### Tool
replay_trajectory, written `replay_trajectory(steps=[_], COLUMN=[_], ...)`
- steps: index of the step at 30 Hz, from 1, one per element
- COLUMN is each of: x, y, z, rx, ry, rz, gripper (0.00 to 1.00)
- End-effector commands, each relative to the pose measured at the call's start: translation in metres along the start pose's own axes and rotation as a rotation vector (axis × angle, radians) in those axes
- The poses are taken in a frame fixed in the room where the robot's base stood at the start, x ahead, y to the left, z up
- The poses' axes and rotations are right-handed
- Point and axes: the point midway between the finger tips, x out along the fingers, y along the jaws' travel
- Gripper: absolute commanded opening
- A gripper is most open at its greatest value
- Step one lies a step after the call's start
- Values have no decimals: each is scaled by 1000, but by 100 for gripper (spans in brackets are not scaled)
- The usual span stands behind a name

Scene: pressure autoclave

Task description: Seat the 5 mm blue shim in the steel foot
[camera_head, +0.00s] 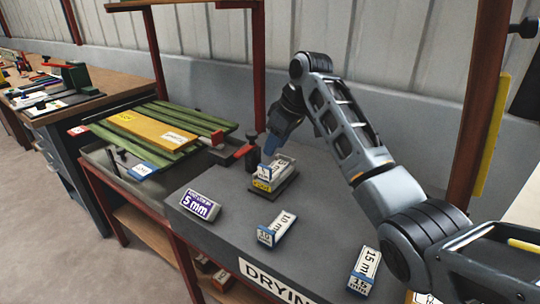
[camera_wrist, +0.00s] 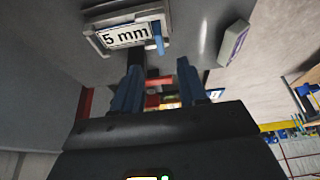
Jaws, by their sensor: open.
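The 5 mm shim (camera_head: 271,170), white-labelled with blue ends, is at the steel foot (camera_head: 286,188) on the grey bench top. In the wrist view the shim (camera_wrist: 125,37) lies within the outline of the foot (camera_wrist: 92,36). I cannot tell whether it sits fully down. A yellow label shows on the foot's front. My gripper (camera_head: 272,146) is just above and behind the shim. In the wrist view its two blue fingers (camera_wrist: 160,85) are apart with nothing between them, and the shim is beyond their tips.
A 10 mm shim (camera_head: 277,229) and a 15 mm shim (camera_head: 364,271) lie on the bench in front. A dark post (camera_head: 252,152) stands left of the foot. Green slats with a yellow board (camera_head: 150,128) lie left.

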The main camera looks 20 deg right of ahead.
Motion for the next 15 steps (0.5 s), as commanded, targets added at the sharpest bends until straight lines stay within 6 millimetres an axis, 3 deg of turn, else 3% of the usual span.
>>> replay_trajectory(steps=[6, 15], x=[-20, -22], y=[0, 0], z=[0, 0], rx=[0, 0], ry=[1, 0], rz=[1, 0], gripper=[42, 42])
